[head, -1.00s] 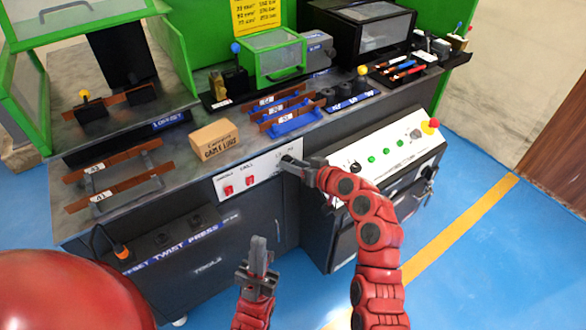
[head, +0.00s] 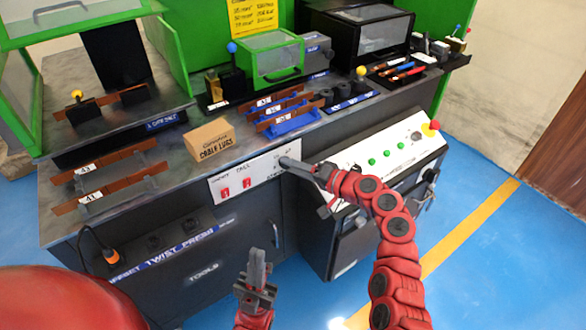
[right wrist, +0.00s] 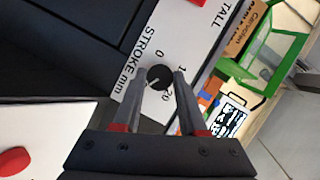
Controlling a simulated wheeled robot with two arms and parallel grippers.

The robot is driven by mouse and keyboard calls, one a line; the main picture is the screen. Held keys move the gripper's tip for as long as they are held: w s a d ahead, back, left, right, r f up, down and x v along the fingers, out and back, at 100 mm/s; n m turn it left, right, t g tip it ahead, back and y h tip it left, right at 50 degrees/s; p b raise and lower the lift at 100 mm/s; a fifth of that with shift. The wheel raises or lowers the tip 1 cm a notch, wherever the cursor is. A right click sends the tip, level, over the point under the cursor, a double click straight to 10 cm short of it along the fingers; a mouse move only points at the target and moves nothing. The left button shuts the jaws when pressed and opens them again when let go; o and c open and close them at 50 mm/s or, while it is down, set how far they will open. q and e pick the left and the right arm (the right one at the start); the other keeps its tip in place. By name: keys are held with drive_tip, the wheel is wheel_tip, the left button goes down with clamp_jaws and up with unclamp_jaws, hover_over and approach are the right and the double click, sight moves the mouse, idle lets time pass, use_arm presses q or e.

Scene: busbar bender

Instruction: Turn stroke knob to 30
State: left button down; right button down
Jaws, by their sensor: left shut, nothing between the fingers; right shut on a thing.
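The stroke knob (right wrist: 158,77) is a small round black knob on a white panel in the right wrist view. "STROKE mm" and the marks 0 and 20 are printed around it; another mark is partly covered, and 30 cannot be made out. A short light line shows on the knob's lower left part. My right gripper (right wrist: 164,80) is shut on the knob, one finger on each side. In the head view my right gripper (head: 287,163) is at the right end of the white panel (head: 262,175) and hides the knob. My left gripper (head: 257,256) is shut and empty, low in front of the cabinet.
Two red switches (head: 247,182) sit on the same panel, left of my right gripper. A cable lugs box (head: 209,143) stands on the bench above. A sloped control panel (head: 400,145) with green buttons and a red-topped stop button lies to the right. Blue floor is clear at right.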

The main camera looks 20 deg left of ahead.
drive_tip(key=shift+f+m, duration=0.1)
drive_tip(key=shift+m, duration=0.2)
idle(0.4)
drive_tip(key=shift+c, duration=2.2)
unclamp_jaws()
drive_tip(key=p+v, duration=0.1)
drive_tip(key=v, duration=1.6)
drive_tip(key=shift+d+f, duration=0.2)
drive_tip(key=shift+d, duration=0.05)
